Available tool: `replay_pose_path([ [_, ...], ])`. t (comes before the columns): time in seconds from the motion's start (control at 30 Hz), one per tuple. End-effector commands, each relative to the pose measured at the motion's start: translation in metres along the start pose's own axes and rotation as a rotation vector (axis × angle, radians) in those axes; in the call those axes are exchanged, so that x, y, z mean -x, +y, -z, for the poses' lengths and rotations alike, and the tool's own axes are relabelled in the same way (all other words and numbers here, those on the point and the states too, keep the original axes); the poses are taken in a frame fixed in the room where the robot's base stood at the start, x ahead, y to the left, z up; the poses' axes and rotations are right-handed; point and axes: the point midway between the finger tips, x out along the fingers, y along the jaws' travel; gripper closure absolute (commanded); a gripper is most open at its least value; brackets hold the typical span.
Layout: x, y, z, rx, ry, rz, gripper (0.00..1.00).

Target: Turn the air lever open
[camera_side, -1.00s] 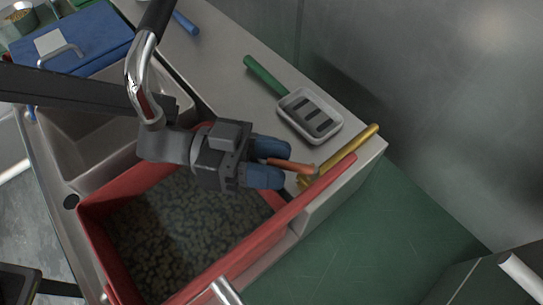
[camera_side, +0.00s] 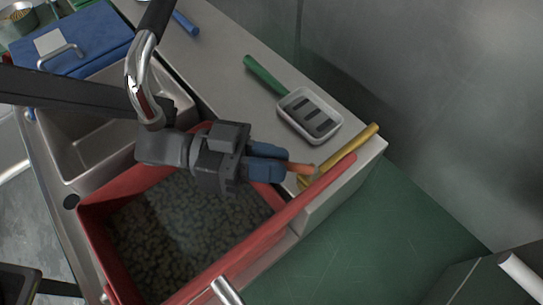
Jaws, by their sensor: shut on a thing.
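My gripper (camera_side: 285,162) has blue fingers and is shut on a short orange lever (camera_side: 301,168). The orange lever points right out of the fingers, its tip close to a yellow handle (camera_side: 340,155) at the counter's right end. The fingers hide the rest of the orange lever. A green lever (camera_side: 264,75) lies farther back, beside a light-rimmed grey tray with dark slots (camera_side: 310,115). No label shows which of these is the air lever.
A red-rimmed bin (camera_side: 245,255) full of dark beans is below my gripper. A steel sink basin (camera_side: 95,150) is at left, with a blue box (camera_side: 85,35) behind it. A blue handle (camera_side: 186,23) lies at the back. Green surface (camera_side: 370,250) at right is clear.

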Motion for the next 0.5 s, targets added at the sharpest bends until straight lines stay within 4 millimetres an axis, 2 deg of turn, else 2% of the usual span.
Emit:
replay_pose_path([
  [0.5,-0.003,0.019,-0.004,0.001,0.058,0.305,1.0],
])
